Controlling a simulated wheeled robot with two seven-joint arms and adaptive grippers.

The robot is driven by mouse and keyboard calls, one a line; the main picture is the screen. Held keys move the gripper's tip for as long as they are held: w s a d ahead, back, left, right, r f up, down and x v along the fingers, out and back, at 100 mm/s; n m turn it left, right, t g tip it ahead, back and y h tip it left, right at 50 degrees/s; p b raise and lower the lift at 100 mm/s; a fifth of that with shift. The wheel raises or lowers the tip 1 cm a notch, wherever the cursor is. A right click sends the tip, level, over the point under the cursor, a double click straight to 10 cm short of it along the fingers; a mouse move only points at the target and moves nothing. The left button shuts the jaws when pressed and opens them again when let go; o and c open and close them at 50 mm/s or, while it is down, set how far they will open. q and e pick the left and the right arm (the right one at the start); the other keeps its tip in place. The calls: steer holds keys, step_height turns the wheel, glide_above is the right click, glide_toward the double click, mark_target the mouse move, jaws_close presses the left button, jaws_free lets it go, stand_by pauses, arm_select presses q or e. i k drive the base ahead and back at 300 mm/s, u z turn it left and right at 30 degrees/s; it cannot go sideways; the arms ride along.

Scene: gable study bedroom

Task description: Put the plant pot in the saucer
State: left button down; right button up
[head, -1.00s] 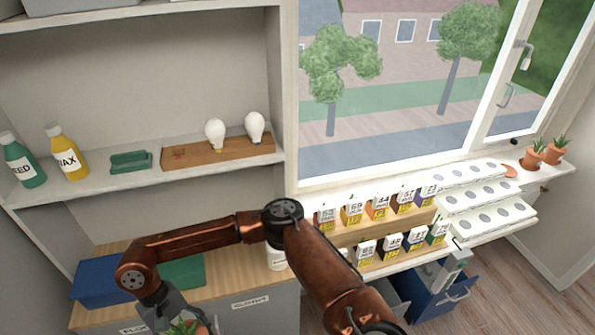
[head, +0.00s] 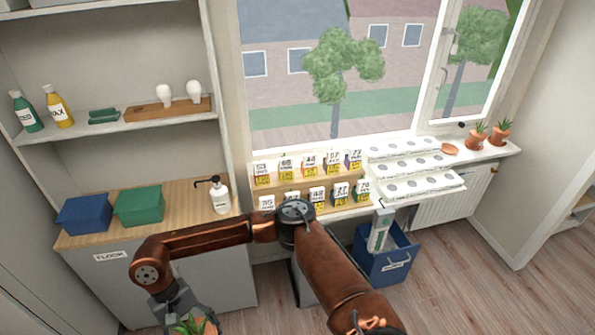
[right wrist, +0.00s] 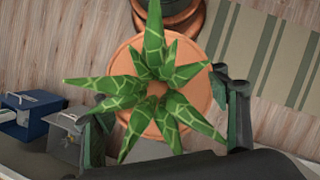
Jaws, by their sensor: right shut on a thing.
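The plant pot (right wrist: 128,75) is a terracotta pot with a spiky green plant, seen from above in the right wrist view. My right gripper (right wrist: 165,118) is shut on it, one finger on either side. In the head view the plant (head: 190,326) shows at the bottom edge, below my right gripper (head: 180,308), and most of the pot is cut off. The small terracotta saucer (head: 449,148) lies on the windowsill, far from the held pot, and looks empty. My left gripper is not in view.
Two potted plants (head: 476,136) (head: 499,132) stand right of the saucer, with a small dark object nearby. White trays (head: 415,185) and rows of seed packets (head: 315,180) fill the sill to its left. A blue bin (head: 385,255) stands on the floor below. Open floor lies at right.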

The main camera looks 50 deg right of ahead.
mark_target(449, 150)
steer(key=z, duration=3.9)
steer(key=i, duration=5.25)
steer(key=u, duration=1.9)
